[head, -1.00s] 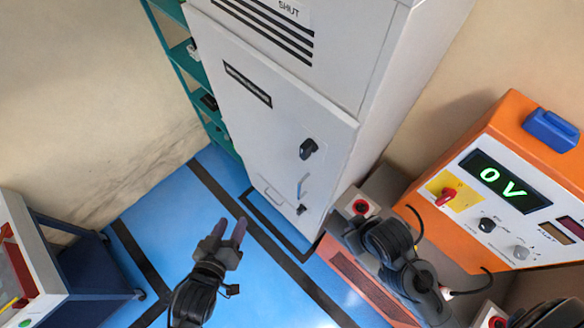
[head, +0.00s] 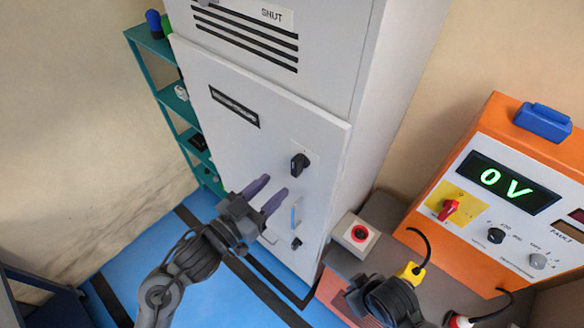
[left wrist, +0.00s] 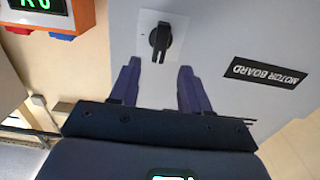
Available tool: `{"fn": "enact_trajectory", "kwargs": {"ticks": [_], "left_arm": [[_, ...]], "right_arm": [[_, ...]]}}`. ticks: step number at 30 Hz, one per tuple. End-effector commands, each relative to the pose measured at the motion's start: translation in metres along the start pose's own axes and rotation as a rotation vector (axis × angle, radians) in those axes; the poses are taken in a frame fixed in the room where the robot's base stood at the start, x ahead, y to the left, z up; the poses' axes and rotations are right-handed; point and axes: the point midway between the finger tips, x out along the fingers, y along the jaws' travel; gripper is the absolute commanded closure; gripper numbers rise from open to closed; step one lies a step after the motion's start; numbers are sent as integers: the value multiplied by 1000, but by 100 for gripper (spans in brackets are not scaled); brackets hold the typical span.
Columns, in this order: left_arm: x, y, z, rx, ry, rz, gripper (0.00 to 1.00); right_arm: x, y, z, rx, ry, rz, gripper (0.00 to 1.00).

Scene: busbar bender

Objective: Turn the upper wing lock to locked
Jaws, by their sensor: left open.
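The upper wing lock (head: 300,164) is a black knob on the grey cabinet door, above the door handle. It also shows in the left wrist view (left wrist: 160,41) on a pale square plate, its wing upright in that picture. My left gripper (head: 272,189) is open and empty, with purple fingers pointing at the cabinet just left of and below the lock. In the left wrist view my left gripper (left wrist: 158,84) has its fingers apart, with the lock beyond their tips and between them. My right arm shows at the lower right; its fingers cannot be made out.
An orange test unit (head: 500,190) reading 0 V and a red button box (head: 357,234) stand right. Green shelves (head: 170,90) stand left.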

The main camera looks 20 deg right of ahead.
Motion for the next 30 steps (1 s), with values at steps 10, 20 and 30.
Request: {"fn": "enact_trajectory", "kwargs": {"ticks": [10,20,30], "left_arm": [[56,0,-2,-1,1,-1,53],[77,0,0,-1,0,-2,53],[77,0,0,-1,0,-1,64]], "right_arm": [[-12,1,-2,-5,-3,3,100],[-15,0,-3,-2,-4,0,100],[-15,-1,-3,4,-3,-5,100]]}}
